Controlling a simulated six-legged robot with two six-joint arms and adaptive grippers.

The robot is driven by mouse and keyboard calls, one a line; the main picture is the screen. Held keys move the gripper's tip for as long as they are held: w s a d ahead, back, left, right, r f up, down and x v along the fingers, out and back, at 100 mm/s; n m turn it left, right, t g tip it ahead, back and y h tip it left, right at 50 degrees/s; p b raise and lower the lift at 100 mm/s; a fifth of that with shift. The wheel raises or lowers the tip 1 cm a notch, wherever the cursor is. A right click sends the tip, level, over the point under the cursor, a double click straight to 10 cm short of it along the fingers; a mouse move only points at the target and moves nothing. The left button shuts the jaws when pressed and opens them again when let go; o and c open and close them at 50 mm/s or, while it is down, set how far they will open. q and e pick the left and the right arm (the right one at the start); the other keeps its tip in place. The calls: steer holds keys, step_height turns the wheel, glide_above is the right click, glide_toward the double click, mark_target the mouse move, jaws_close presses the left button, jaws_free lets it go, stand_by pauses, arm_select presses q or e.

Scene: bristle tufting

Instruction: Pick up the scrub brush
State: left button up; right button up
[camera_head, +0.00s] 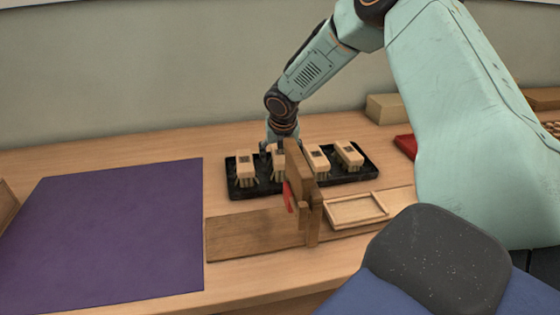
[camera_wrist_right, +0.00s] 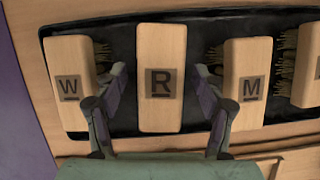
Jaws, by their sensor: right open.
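Several wooden scrub brushes stand in a row on a black tray (camera_head: 266,187), bristles down. In the right wrist view, their block tops carry dark letter marks: a W brush (camera_wrist_right: 70,60), an R brush (camera_wrist_right: 162,50), an M brush (camera_wrist_right: 247,60) and one cut off at the right edge. My right gripper (camera_wrist_right: 162,78) is open, with one finger on each side of the R brush and gaps to its sides. In the head view my right gripper (camera_head: 275,147) is over the second brush from the left (camera_head: 278,168), partly hidden behind a wooden upright. My left gripper is not in view.
A wooden fixture with an upright post (camera_head: 302,190) and a red part stands just in front of the tray. A shallow wooden frame (camera_head: 357,210) lies to its right. A purple mat (camera_head: 110,230) covers the left. A tan block (camera_head: 385,108) and a red object (camera_head: 406,145) are at the right.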

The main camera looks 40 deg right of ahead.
mark_target(280, 152)
steer(key=shift+f+p, duration=0.2)
steer(key=shift+p, duration=0.1)
stand_by(0.4)
steer(key=c, duration=1.3)
steer(key=shift+c, duration=0.2)
steer(key=shift+r+b, duration=0.2)
steer(key=shift+b, duration=0.5)
step_height(280, 152, up, 9)
steer(key=p, duration=0.3)
steer(key=shift+r+p, duration=0.3)
steer(key=shift+r, duration=0.25)
